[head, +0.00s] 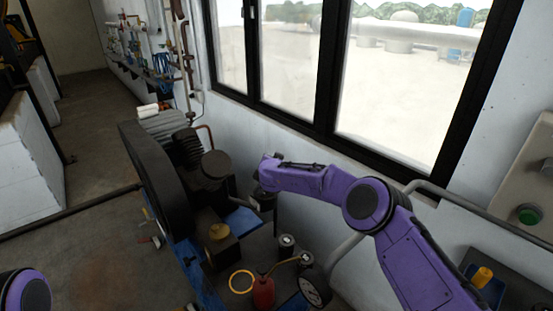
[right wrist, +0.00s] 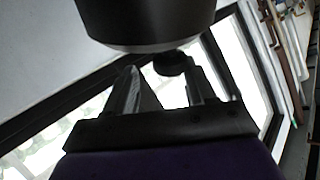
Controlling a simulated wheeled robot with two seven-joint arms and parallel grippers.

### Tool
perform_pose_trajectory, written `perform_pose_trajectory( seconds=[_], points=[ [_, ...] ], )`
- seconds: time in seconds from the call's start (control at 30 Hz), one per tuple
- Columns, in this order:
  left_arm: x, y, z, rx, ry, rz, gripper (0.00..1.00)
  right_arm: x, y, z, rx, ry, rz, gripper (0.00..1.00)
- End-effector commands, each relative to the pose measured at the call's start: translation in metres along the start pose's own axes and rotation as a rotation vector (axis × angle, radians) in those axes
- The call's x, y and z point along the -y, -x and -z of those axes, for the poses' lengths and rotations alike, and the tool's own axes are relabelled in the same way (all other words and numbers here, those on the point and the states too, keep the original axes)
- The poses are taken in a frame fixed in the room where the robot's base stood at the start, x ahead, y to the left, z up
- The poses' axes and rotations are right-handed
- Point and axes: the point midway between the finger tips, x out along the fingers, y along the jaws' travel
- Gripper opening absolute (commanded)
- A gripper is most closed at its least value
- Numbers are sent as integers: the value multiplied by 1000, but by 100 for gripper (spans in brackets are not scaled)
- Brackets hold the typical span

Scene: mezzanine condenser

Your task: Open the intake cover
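A dark compressor (head: 165,180) with a large black flywheel stands below the window in the head view. A dark round canister (head: 213,166) on its top may be the intake part; I cannot tell which piece is its cover. My right gripper (head: 263,196) is beside the canister, on its window side, small and dark. In the right wrist view its two fingers (right wrist: 163,88) are apart. A dark cylinder (right wrist: 150,22) fills the top there, and a small black knob (right wrist: 171,63) shows between the fingertips; contact is unclear. My left gripper is out of view.
A red oil can (head: 263,291), a yellow ring (head: 241,282) and a round gauge (head: 314,290) are at the front of the compressor. A grey rail (head: 480,213) runs along the wall under the window (head: 390,80).

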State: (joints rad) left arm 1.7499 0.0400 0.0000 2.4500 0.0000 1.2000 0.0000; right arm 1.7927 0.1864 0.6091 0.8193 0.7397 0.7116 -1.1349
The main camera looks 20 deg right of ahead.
Motion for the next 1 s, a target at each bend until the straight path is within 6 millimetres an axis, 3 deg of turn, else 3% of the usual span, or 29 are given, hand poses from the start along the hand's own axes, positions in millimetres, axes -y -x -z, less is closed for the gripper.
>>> perform_pose_trajectory(
  seconds=[0.07, 1.0],
  points=[
    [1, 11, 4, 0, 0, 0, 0, 0, 9, 7, 0, -1, -1, 52],
    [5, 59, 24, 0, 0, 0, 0, -1, 85, 22, -1, -1, 2, 52]
  ],
)
